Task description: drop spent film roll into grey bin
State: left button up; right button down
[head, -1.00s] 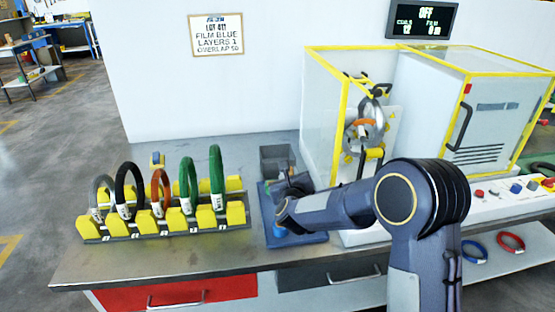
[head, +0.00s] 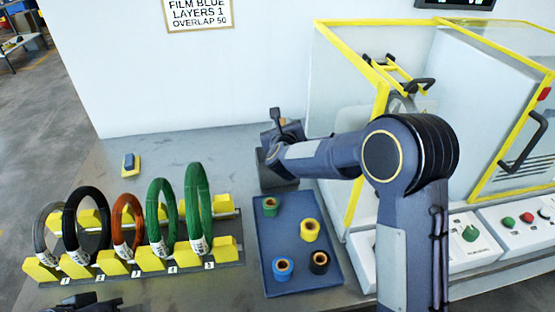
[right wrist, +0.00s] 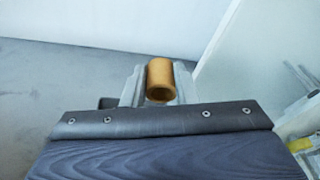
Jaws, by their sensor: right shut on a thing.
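The spent film roll (right wrist: 160,80), a bare brown core, is between the fingers of my right gripper (right wrist: 158,84) in the right wrist view. In the head view my right gripper (head: 280,128) is over the grey bin (head: 278,184), at the back of the bench. The arm and gripper hide the roll there and cover much of the bin's opening. A dark part at the bottom left edge of the head view looks like my left gripper (head: 95,303); its fingers cannot be made out.
A blue tray (head: 287,234) in front of the bin holds green, yellow, blue and black film rolls. A rack (head: 150,262) with several coils stands at the left. The yellow-framed machine enclosure (head: 378,90) stands close on the right.

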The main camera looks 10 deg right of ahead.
notch_tip(320, 180, down, 6)
jog(key=b, duration=0.2)
jog(key=shift+r+b, duration=0.15)
jog(key=shift+b, duration=0.15)
jog(key=c, duration=1.1)
grip_release()
jog(key=shift+o, duration=0.2)
jog(key=shift+s, duration=0.1)
jog(key=b+v, duration=0.1)
jog(key=v, duration=0.6)
jog(key=shift+s, duration=0.35)
